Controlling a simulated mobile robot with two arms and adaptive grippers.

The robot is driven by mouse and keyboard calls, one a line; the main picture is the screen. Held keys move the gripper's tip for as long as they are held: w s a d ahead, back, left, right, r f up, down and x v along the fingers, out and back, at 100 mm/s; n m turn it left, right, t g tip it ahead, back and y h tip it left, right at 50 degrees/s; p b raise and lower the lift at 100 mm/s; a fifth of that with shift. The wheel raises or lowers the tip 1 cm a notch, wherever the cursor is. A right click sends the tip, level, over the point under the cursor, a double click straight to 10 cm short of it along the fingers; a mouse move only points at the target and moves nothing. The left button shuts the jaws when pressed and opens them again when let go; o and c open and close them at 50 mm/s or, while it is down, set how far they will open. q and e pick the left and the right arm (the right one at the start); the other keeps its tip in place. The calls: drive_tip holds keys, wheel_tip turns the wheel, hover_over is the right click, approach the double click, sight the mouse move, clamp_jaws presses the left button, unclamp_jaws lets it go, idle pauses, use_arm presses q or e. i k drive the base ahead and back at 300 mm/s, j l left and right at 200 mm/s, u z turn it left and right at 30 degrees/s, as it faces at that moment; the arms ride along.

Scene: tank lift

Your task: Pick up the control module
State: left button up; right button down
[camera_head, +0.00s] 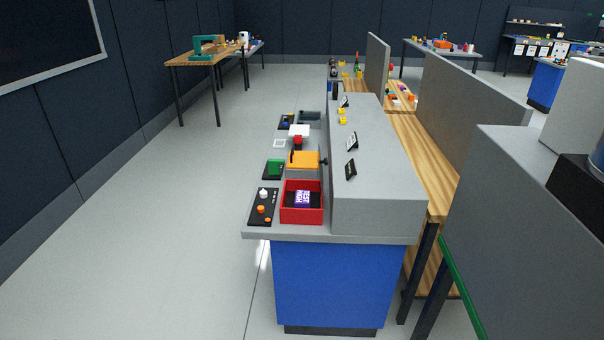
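A blue workstation with a grey top (372,237) stands in the middle of the view. At its near left corner lies a black panel (262,219) with a white knob and orange knobs; it may be the control module, but I cannot tell for sure. Right beside it is a red tray (301,229) with a small purple block (303,197) bearing white lettering inside. Behind them are a green block (274,167) on a black base and an orange-topped box (303,160). Neither of my grippers is in view.
A raised grey housing (380,205) runs along the workstation's right side. Wooden benches (423,160) and grey partitions (470,90) stand to the right. A table (192,60) stands at the back left. The floor (150,220) left of the workstation is clear.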

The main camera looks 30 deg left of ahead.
sight(302, 198)
drive_tip(key=i+u, duration=0.2)
drive_tip(key=u, duration=0.15)
drive_tip(key=i+u, duration=0.2)
drive_tip(key=u, duration=0.2)
drive_tip(key=i+u, duration=0.2)
drive_tip(key=u, duration=0.15)
drive_tip(key=i+l+u, duration=0.35)
drive_tip(key=i+l, duration=0.75)
drive_tip(key=i, duration=0.2)
drive_tip(key=j+z, duration=0.35)
drive_tip(key=j, duration=0.2)
drive_tip(key=k, duration=0.05)
